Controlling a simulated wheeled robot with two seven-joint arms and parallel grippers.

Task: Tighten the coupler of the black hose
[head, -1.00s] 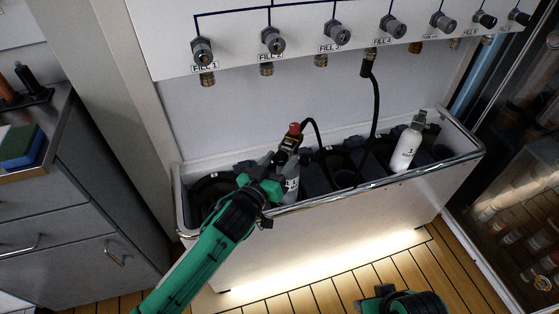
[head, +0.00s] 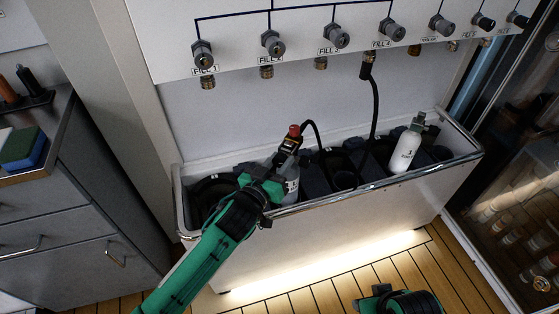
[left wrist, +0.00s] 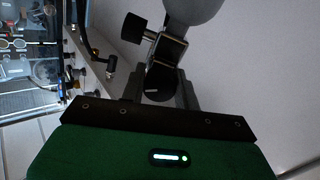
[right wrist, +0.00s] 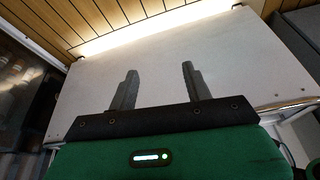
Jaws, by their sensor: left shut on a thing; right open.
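The black hose (head: 375,104) hangs from the FILL 4 outlet into the trough. The coupler's seating cannot be told. My right gripper (right wrist: 160,88) is open and empty, facing the trough's front.
A white trough with a metal rail (head: 350,193) holds dark sleeves. A second white bottle (head: 404,152) stands in it at the right. The fill panel (head: 300,15) is above. A drawer cabinet (head: 75,215) stands left, a glass door (head: 510,150) right. The floor in front is clear.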

